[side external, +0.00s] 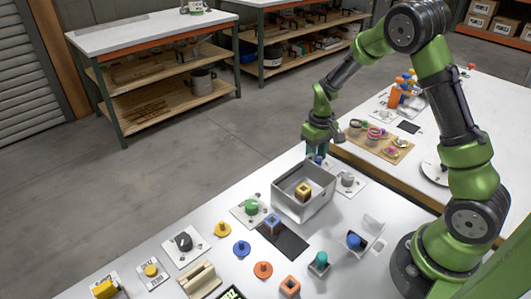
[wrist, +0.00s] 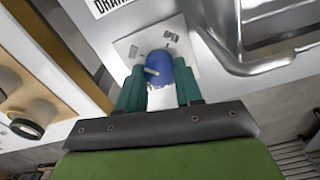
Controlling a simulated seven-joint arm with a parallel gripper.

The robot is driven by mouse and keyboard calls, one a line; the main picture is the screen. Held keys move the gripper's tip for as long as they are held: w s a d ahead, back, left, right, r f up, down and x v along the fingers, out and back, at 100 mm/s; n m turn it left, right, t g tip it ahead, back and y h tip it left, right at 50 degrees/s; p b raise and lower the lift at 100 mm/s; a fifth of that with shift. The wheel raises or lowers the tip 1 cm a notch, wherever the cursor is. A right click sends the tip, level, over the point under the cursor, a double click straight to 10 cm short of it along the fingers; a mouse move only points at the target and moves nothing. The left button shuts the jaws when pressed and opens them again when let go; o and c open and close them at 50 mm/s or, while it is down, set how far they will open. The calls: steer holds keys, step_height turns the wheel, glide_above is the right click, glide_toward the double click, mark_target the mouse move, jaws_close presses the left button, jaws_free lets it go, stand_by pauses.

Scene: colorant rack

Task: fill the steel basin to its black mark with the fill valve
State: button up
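The steel basin (side external: 290,208) is an open square box on the white bench; its rim and spout-like corner also show in the wrist view (wrist: 232,55). A dark and yellow cube shows inside it. I cannot make out the black mark or any liquid. Behind the basin, a blue valve knob (wrist: 158,66) with a pale pointer sits on a white plate with small labels. My gripper (wrist: 160,84) is down over this knob, one teal finger on each side. In the side view my gripper (side external: 317,152) is at the basin's far side. Whether the fingers press the knob is unclear.
A green knob (side external: 251,206) and a grey knob (side external: 347,179) on plates flank the basin. A black mat (side external: 292,243) with a blue block lies in front. Several coloured knobs and blocks are scattered nearby. A second bench (side external: 455,125) stands behind.

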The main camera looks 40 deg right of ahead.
mark_target(317, 157)
steer(key=c, duration=0.4)
steer(key=m, duration=0.4)
steer(key=o, duration=1.1)
steer(key=shift+c, duration=0.2)
step_height(317, 157, up, 17)
